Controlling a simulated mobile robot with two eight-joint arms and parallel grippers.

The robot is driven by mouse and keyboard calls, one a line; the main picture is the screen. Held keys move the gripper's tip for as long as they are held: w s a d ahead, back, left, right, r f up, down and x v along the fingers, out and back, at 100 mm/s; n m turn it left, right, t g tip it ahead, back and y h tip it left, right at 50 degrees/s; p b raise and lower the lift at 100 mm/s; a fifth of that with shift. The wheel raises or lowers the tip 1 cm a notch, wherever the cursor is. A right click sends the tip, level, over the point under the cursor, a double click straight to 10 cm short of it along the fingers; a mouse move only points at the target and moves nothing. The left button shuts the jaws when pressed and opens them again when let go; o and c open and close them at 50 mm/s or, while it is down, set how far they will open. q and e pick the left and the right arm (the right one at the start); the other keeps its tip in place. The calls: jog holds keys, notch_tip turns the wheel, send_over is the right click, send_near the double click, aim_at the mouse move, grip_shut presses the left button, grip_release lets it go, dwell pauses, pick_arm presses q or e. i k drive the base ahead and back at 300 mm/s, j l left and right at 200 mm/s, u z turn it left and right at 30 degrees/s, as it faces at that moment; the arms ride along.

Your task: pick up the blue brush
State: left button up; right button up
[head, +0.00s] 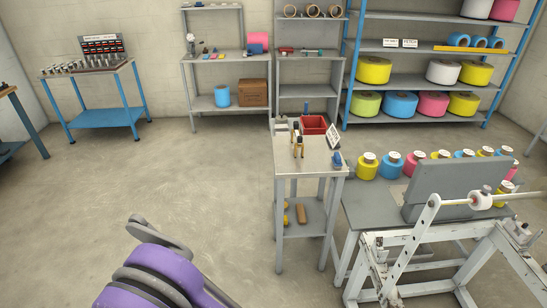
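A small blue object (337,160) lies at the front right corner of the narrow grey table in the middle of the head view. It may be the blue brush, but it is too small to tell. Another thin blue piece (306,108) stands upright at the back of the same table, near the red bin; its kind is also unclear. Purple and grey parts of my own arm show at the bottom left, well apart from the table. I make out no fingertips of either gripper.
The narrow table (312,171) also bears a red bin (314,124), yellow-and-black tools (298,146) and a white sign (333,136). A white-framed machine (400,265) stands close on its right. Shelves line the back wall. The floor (190,190) on the left is clear.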

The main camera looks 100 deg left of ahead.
aim_at(336, 160)
jog(key=u, duration=3.05)
